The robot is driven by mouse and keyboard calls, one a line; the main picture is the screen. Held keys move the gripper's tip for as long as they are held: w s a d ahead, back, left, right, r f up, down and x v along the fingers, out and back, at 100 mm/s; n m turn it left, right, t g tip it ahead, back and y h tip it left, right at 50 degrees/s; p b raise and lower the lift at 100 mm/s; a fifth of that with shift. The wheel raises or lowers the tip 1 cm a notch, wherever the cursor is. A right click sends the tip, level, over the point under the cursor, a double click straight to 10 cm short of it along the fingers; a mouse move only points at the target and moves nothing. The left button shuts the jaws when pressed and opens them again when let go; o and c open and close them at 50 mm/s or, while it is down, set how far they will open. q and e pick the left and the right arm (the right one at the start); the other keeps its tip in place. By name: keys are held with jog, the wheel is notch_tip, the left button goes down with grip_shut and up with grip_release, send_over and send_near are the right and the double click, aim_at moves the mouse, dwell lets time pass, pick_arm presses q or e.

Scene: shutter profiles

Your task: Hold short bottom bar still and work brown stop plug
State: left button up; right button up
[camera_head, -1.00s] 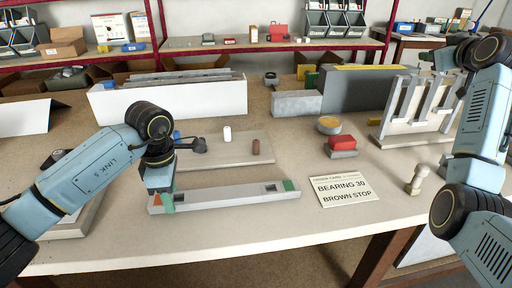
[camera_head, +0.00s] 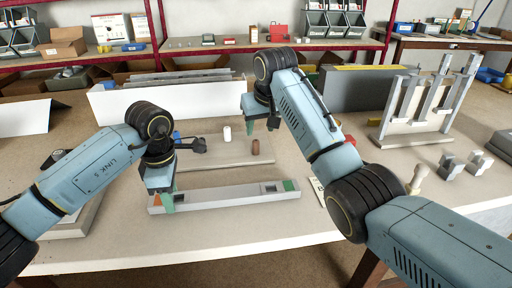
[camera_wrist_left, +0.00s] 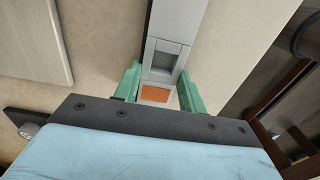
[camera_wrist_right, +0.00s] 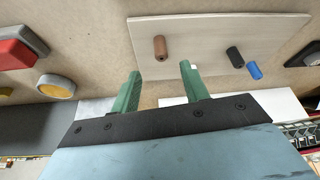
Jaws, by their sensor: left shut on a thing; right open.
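The short bottom bar (camera_head: 225,196) is a long grey profile lying near the table's front, with a dark recess and a green patch near its right end. My left gripper (camera_head: 167,201) is shut on its left end; the left wrist view shows both green fingers (camera_wrist_left: 158,88) along the bar's sides, by an orange patch and a square recess. The brown stop plug (camera_head: 255,147) stands upright on a beige board (camera_head: 215,160). My right gripper (camera_head: 262,122) is open and empty above the board's back right; the brown plug (camera_wrist_right: 160,47) shows just beyond its fingers (camera_wrist_right: 160,72).
A white plug (camera_head: 227,134), a black plug (camera_wrist_right: 235,57) and a blue plug (camera_wrist_right: 254,71) share the board. A red block (camera_wrist_right: 20,47) and a yellow-topped round tin (camera_wrist_right: 57,86) lie beside it. The order card is mostly hidden behind my right arm. A rack (camera_head: 420,125) stands right.

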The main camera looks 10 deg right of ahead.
aim_at(256, 141)
jog(key=shift+x, duration=4.15)
jog(key=shift+w+a+r, duration=0.1)
jog(key=shift+w, duration=0.05)
grip_shut()
